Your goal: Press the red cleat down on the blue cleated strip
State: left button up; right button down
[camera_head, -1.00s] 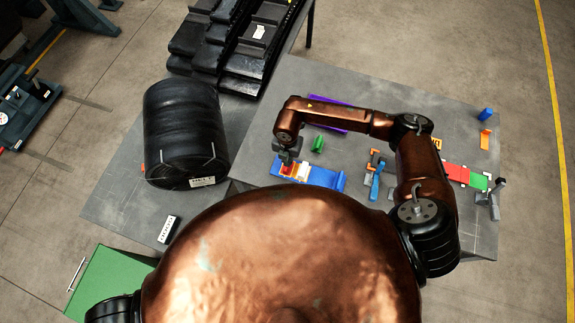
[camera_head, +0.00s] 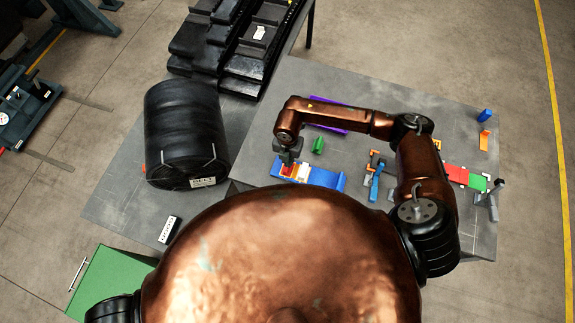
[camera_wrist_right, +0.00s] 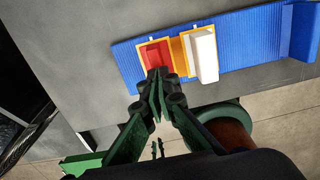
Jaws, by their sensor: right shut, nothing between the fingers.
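The blue cleated strip (camera_head: 326,179) lies near the table's front edge; in the right wrist view it (camera_wrist_right: 245,45) runs across the top. The red cleat (camera_wrist_right: 154,52) sits in a yellow frame (camera_wrist_right: 174,44) on the strip, beside a white block (camera_wrist_right: 201,54). The red cleat also shows small in the head view (camera_head: 290,169). My right gripper (camera_wrist_right: 160,77) is shut and empty, its fingertips at the near edge of the red cleat. I cannot tell whether they touch it. In the head view my right gripper (camera_head: 287,160) is over the strip's left end. My left gripper is out of view.
A green piece (camera_head: 318,145) and a purple bar (camera_head: 327,113) lie behind the strip. A blue-handled clamp (camera_head: 375,184) stands to its right, with red and green blocks (camera_head: 457,174) farther right. A large black roll (camera_head: 185,134) stands at the left.

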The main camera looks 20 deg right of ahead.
notch_tip(320, 180, up, 7)
jog(key=p, duration=0.3)
jog(key=shift+w+p, duration=0.15)
jog(key=shift+p, duration=0.25)
jog(key=shift+a, duration=0.15)
dwell(0.3)
